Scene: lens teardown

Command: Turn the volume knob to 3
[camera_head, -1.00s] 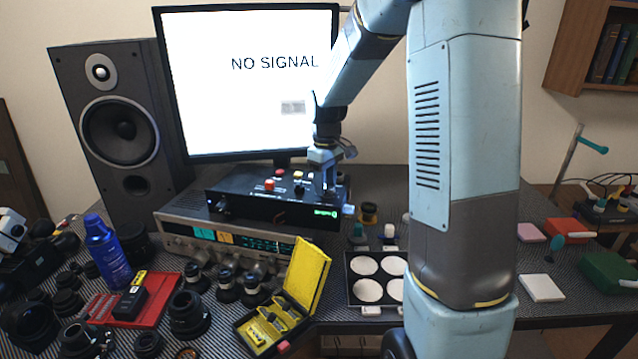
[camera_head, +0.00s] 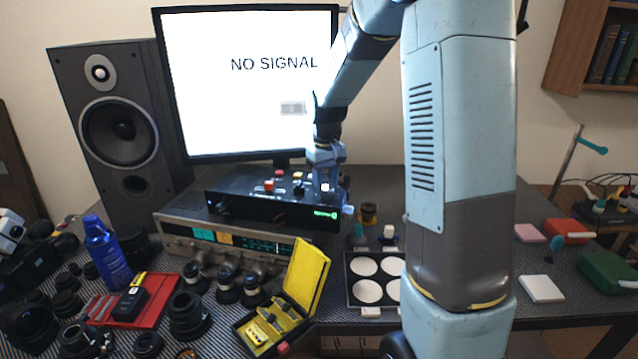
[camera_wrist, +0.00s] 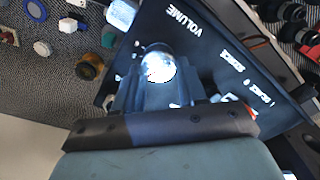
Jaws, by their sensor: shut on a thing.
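The black amplifier box (camera_head: 245,205) with a green display sits on top of a silver receiver. My gripper (camera_head: 326,188) reaches down onto the right end of its top. In the wrist view my gripper (camera_wrist: 158,92) is shut on the volume knob (camera_wrist: 158,66), a shiny, pale, round knob between the fingers. The word VOLUME (camera_wrist: 183,22) is printed on the dark panel beside it. The knob's scale and pointer cannot be read. In the head view the fingers mostly hide the knob.
A red button (camera_head: 269,185) and other small controls stand on the box top, left of my gripper. The monitor (camera_head: 250,110) rises close behind. The silver receiver (camera_head: 185,235) is below. A tray of white discs (camera_head: 348,280) lies in front on the right.

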